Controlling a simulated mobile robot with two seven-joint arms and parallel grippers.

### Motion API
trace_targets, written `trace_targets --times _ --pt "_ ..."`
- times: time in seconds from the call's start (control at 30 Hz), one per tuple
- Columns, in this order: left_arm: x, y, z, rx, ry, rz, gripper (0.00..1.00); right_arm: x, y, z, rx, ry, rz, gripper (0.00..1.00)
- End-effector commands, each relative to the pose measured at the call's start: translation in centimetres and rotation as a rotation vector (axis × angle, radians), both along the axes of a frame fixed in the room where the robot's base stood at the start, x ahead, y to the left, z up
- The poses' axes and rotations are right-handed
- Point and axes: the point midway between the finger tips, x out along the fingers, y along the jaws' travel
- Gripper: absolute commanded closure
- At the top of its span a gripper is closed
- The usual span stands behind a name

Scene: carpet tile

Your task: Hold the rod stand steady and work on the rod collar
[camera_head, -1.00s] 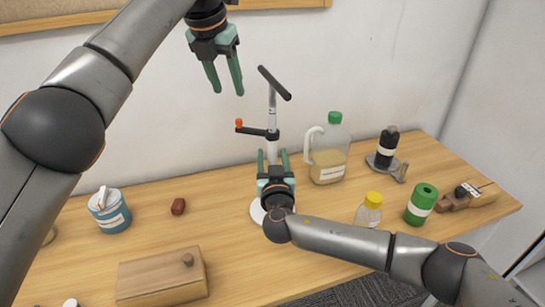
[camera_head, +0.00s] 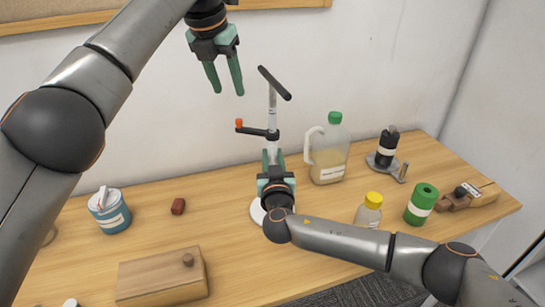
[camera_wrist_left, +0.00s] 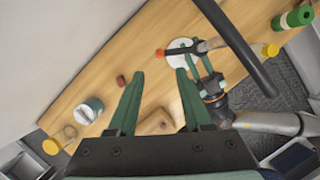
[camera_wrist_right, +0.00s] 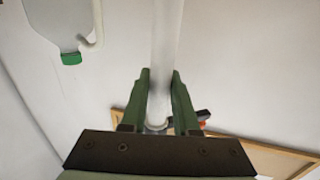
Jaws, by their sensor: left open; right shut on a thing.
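The rod stand has a white round base (camera_head: 258,212), an upright pale rod (camera_head: 272,105) and a dark slanted bar (camera_head: 274,83) on top. The collar (camera_head: 265,132) is a dark arm on the rod with an orange-red knob (camera_head: 239,123) at its left end. My right gripper (camera_head: 272,158) is shut on the rod below the collar. In the right wrist view its fingers (camera_wrist_right: 160,95) are on both sides of the rod (camera_wrist_right: 165,50). My left gripper (camera_head: 226,90) is open and empty, above and left of the collar. It also shows open in the left wrist view (camera_wrist_left: 158,85).
A jug (camera_head: 328,155), a dark bottle on a stand (camera_head: 387,150), a yellow-capped bottle (camera_head: 369,212) and a green cylinder (camera_head: 421,205) stand right of the rod. A blue can (camera_head: 110,212), a small red block (camera_head: 178,206) and a wooden box (camera_head: 160,277) lie left.

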Motion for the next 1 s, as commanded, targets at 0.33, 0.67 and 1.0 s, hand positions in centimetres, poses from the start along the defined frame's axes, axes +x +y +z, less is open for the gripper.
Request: trace_targets --times 0.33,0.67,1.0 --pt "0.0 0.0 0.0 0.0 0.0 0.0 0.5 0.0 0.0 -0.1 0.0 0.001 0.0 1.0" --pt "0.4 -0.4 0.0 -0.04 -0.018 -0.03 0.48 0.0 0.0 -0.1 0.0 0.001 0.0 1.0" --pt "4.4 -3.8 5.5 -0.541 -0.442 -0.335 0.48 0.0 0.0 -0.1 0.0 0.001 0.0 1.0"
